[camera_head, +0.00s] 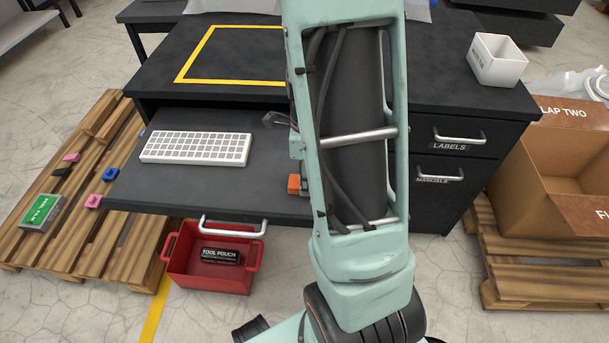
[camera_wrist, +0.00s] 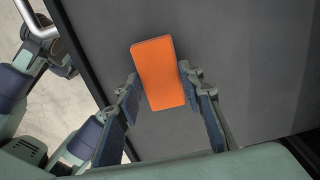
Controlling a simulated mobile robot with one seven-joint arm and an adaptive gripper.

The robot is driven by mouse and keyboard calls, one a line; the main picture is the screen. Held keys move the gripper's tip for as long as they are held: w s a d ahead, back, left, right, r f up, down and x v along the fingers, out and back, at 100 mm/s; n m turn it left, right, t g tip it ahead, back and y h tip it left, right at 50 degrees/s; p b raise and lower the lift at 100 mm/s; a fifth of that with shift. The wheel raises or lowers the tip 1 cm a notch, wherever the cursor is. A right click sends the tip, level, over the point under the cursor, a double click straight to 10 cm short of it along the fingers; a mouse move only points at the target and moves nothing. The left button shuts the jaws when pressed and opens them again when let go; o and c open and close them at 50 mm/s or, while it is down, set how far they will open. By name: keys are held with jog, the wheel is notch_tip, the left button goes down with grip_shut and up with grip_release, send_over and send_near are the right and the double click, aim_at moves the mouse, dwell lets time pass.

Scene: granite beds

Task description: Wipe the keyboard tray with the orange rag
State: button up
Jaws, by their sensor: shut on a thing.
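The keyboard tray (camera_head: 160,190) is a dark pull-out shelf under the desk, with a white keyboard (camera_head: 196,148) at its back left. The orange rag (camera_wrist: 160,75) looks like a folded block in the wrist view. My gripper (camera_wrist: 160,82) is shut on it, one finger on each side. Behind the rag is the dark grey tray surface, also in the wrist view (camera_wrist: 260,70). In the head view a bit of the rag (camera_head: 294,184) shows at the tray's right part; my arm hides most of the gripper. I cannot tell whether the rag touches the tray.
A red bin (camera_head: 210,275) with a black tool pouch (camera_head: 220,256) stands on the floor below the tray's handle (camera_head: 232,228). A pallet (camera_head: 95,220) with small items is at left. Drawers (camera_head: 450,143) and a cardboard box (camera_head: 520,185) are at right. The tray's front left is clear.

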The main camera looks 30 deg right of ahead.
jog(key=shift+w+a+f+p, duration=0.15)
jog(key=shift+w+a, duration=0.1)
jog(key=shift+a, duration=0.25)
jog(key=shift+w+a+r+p, duration=0.1)
jog(key=shift+w+a+p, duration=0.1)
jog(key=shift+a, duration=0.3)
jog(key=shift+s+d, duration=0.3)
jog(key=shift+d, duration=0.25)
jog(key=shift+s+d, duration=0.3)
jog(key=shift+d, duration=0.2)
jog(key=shift+w+a+p, duration=0.45)
jog(key=shift+w+a, duration=0.2)
jog(key=shift+a, duration=0.35)
jog(key=shift+s+d, duration=0.35)
jog(key=shift+d, duration=0.2)
jog(key=shift+s+d, duration=0.3)
jog(key=shift+d, duration=0.2)
jog(key=shift+r+p, duration=0.95)
jog(key=shift+r, duration=0.05)
